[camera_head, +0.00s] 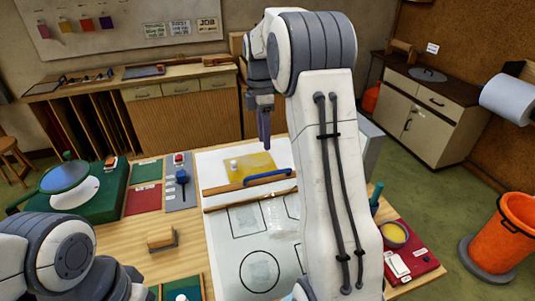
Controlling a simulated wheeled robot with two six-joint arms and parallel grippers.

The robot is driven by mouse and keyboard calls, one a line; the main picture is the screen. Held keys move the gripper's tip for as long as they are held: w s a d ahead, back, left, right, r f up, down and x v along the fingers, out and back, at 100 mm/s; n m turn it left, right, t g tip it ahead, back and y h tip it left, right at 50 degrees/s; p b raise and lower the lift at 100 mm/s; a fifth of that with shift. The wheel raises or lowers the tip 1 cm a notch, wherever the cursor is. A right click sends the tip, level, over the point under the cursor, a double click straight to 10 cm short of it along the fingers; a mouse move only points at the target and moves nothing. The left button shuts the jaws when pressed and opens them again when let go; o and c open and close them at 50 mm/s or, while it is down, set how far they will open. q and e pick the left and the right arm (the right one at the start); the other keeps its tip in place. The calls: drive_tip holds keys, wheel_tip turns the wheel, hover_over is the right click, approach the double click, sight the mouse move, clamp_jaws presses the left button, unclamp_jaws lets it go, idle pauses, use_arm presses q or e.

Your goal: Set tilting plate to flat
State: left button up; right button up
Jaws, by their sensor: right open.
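My right gripper (264,140) points down above the yellow sheet near the table's middle, well to the right of the plate. It is open and holds nothing visible. My left arm comes in at the lower left, in front of the plate; its gripper is not in view.
A yellow sheet (249,168), a wooden bar with a blue handle (267,176) and a drawn pattern sheet (240,222) lie mid-table. A blue-knobbed lever (182,177) stands right of the green base. A wooden block (161,239) lies nearer. My right arm hides the table's right part.

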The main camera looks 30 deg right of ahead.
drive_tip(key=f, duration=0.3)
drive_tip(key=s+f+p, duration=0.1)
drive_tip(key=f, duration=0.2)
drive_tip(key=f+p, duration=0.1)
drive_tip(key=f, duration=0.3)
drive_tip(key=shift+s+d+f, duration=0.1)
drive_tip(key=shift+s+d, duration=0.15)
drive_tip(key=shift+d, duration=0.1)
clamp_jaws()
idle(1.0)
